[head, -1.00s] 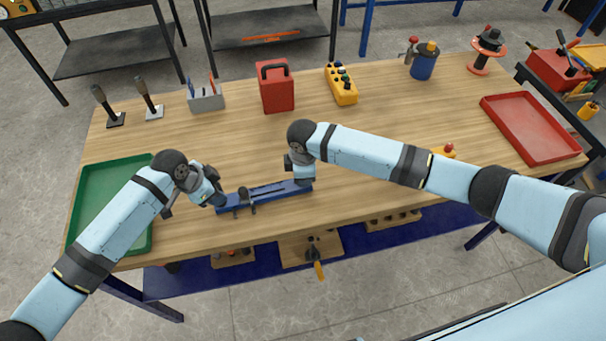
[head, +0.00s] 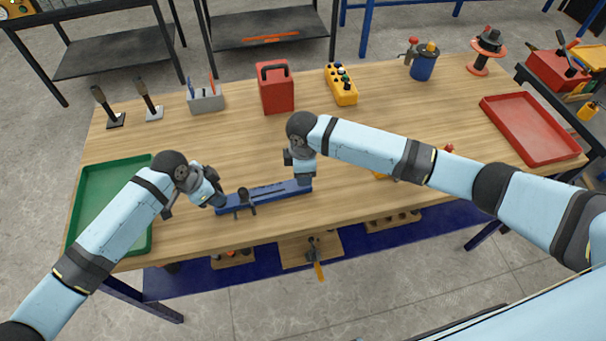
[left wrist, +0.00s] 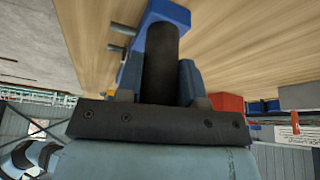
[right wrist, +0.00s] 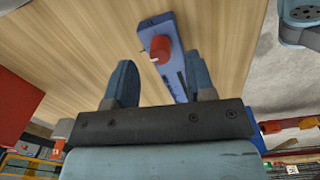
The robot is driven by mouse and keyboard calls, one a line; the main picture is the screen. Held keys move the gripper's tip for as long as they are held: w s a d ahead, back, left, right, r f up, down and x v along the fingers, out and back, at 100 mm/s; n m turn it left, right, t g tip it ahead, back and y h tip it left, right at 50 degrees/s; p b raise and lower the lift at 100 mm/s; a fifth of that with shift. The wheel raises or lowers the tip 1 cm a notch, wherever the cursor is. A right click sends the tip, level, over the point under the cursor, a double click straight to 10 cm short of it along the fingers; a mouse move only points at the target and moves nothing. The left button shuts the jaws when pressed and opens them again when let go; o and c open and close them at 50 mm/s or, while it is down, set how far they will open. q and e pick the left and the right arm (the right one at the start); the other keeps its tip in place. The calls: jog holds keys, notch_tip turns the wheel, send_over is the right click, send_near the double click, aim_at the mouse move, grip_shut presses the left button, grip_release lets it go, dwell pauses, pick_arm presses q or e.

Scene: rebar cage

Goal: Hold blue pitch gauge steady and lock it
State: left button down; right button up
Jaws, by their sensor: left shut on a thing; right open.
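The blue pitch gauge (head: 270,194) is a long bar lying on the wooden table in the head view, with small dark parts standing up near its left end. My left gripper (head: 215,199) is at its left end. In the left wrist view, the fingers are shut on a dark round grip (left wrist: 160,62) attached to the blue gauge body (left wrist: 165,14). My right gripper (head: 304,181) is over the gauge's right end. In the right wrist view its open fingers (right wrist: 160,82) stand apart, with a red knob (right wrist: 160,48) on the gauge (right wrist: 174,80) beyond them, not held.
A green tray (head: 84,212) lies to the left and a red tray (head: 530,128) to the right. A red case (head: 275,92), a yellow button box (head: 341,88) and a grey tool holder (head: 206,103) stand behind. The table's middle is mostly clear.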

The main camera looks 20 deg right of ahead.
notch_tip(320, 180, up, 9)
jog(key=shift+s+r, duration=0.15)
jog(key=shift+r, duration=0.05)
dwell(0.3)
pick_arm(q)
jog(key=c, duration=0.7)
grip_release()
jog(key=shift+o, duration=0.2)
